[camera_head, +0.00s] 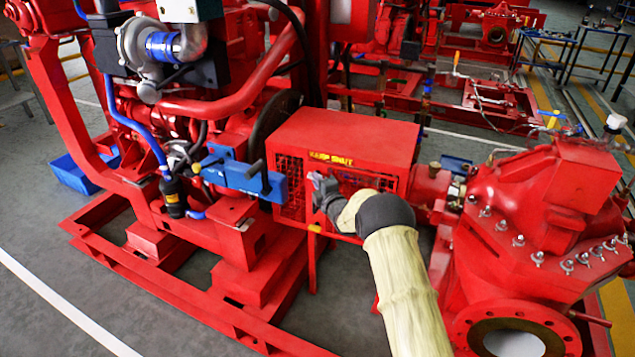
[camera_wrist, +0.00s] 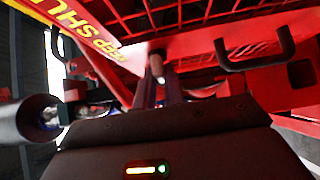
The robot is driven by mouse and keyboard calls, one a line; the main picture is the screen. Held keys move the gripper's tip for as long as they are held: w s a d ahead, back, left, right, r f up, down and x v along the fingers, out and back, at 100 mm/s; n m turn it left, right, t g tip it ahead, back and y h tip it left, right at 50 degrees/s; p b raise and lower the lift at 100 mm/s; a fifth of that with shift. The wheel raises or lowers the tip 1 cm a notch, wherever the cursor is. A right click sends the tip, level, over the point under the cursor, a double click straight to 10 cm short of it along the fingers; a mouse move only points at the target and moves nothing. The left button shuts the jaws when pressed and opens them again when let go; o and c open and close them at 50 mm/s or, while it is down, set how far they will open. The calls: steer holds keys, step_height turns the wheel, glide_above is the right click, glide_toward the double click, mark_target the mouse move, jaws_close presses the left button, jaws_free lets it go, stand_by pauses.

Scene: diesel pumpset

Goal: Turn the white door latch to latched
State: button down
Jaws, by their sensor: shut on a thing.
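The red guard box (camera_head: 345,140) has mesh sides and yellow lettering that seems to read "KEEP SHUT". My gripper (camera_head: 325,188) is at its front mesh face, on the left half. In the wrist view my gripper's fingers (camera_wrist: 160,90) are close together around a small pale knob-like piece (camera_wrist: 156,66), which I take to be the white door latch. The piece sits just below the red mesh door (camera_wrist: 185,18). Its angle is hard to tell. In the head view the latch is hidden behind my gripper and wrist.
A black bar handle (camera_wrist: 255,55) is on the red door, right of the fingers. A blue block (camera_head: 245,178) stands left of the guard box. A red pump casing (camera_head: 540,210) stands close on my arm's right. Bare floor (camera_head: 60,260) lies at left.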

steer(key=shift+f+b, duration=0.3)
steer(key=shift+b, duration=0.4)
steer(key=shift+w+a+f+m+t+h+b, duration=0.1)
steer(key=shift+a+f+m+t+h+b, duration=0.15)
steer(key=shift+m+t+h+b, duration=2.6)
steer(key=shift+w+a+f+m+t+h+b, duration=0.15)
steer(key=shift+m+t+h+b, duration=0.95)
steer(key=shift+m+b, duration=3.45)
steer(key=shift+s+a+f+m+t+h+b, duration=0.1)
steer(key=shift+a+f+m+t+h+b, duration=0.2)
steer(key=shift+m+t+h+b, duration=2.2)
steer(key=m+g+b, duration=0.1)
steer(key=m+g, duration=0.1)
steer(key=m, duration=0.2)
steer(key=c, duration=1.5)
jaws_free()
steer(key=shift+r, duration=0.1)
steer(key=p+v, duration=0.6)
steer(key=v, duration=1.1)
steer(key=shift+a, duration=0.1)
